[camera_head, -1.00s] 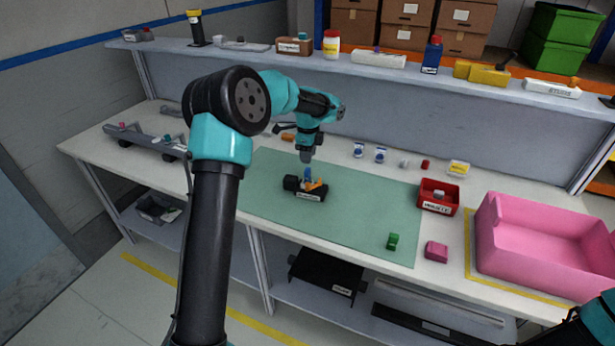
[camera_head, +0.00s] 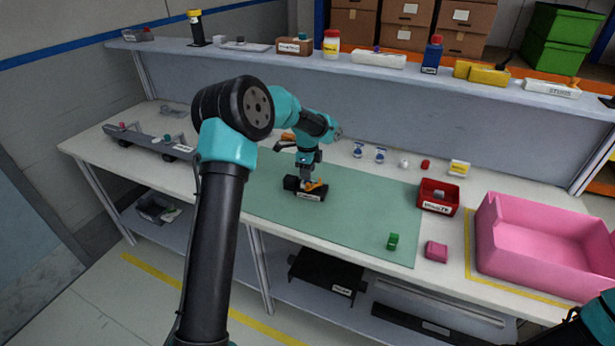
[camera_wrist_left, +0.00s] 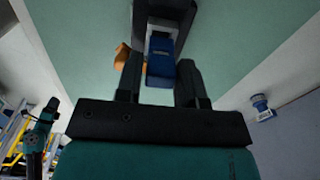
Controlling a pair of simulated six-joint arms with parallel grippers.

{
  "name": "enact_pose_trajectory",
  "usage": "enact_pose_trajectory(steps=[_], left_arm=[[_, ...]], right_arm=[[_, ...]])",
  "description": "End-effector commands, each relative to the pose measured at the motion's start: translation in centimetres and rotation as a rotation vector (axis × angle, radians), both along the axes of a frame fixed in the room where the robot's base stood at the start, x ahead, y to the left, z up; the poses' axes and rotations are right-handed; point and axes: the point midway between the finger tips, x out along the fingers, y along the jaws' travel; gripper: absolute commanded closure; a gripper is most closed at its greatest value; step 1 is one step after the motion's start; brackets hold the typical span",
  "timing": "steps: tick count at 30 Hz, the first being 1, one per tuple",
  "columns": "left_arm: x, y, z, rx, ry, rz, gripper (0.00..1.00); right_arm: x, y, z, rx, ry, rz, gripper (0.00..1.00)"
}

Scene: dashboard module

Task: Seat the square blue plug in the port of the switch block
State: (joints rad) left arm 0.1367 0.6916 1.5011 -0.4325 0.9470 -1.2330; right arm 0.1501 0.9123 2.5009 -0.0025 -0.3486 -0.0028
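The black switch block (camera_head: 309,196) stands on the green mat (camera_head: 370,215), with an orange part (camera_head: 317,186) on its right. My left gripper (camera_head: 307,178) points down, low over the block. In the left wrist view the blue plug (camera_wrist_left: 161,66) lies between the two fingers (camera_wrist_left: 160,78), one on each side. I cannot tell whether both fingers press on it. The block's dark body (camera_wrist_left: 165,8) is just beyond the plug. The port is hidden, so how the plug sits in it does not show. My right gripper is out of view.
A green block (camera_head: 392,241) and a pink block (camera_head: 436,250) stand at the front right. A red bin (camera_head: 438,208) and a large pink tub (camera_head: 540,262) are further right. A grey rail fixture (camera_head: 150,140) lies left.

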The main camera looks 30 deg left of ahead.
Motion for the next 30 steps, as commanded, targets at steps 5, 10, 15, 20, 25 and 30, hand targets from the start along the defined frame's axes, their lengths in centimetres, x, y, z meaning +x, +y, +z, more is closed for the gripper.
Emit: enact_pose_trajectory(steps=[5,10,15,20,25,30], left_arm=[[0.02,0.00,-0.14,0.000,-0.001,0.000,0.65],[0.02,0.00,-0.12,0.000,-0.001,0.001,0.65],[0.02,0.00,-0.10,0.000,-0.001,0.001,0.67],[0.02,0.00,-0.10,0.000,-0.001,0.001,0.82],[0.02,0.00,-0.09,0.000,-0.001,0.001,0.98],[0.03,0.01,-0.07,0.000,-0.001,0.001,0.98]], right_arm=[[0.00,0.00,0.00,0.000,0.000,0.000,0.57],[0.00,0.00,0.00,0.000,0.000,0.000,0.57],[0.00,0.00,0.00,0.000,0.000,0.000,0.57],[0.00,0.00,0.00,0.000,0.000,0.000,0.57],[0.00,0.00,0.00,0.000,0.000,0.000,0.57],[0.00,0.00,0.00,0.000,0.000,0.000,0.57]])
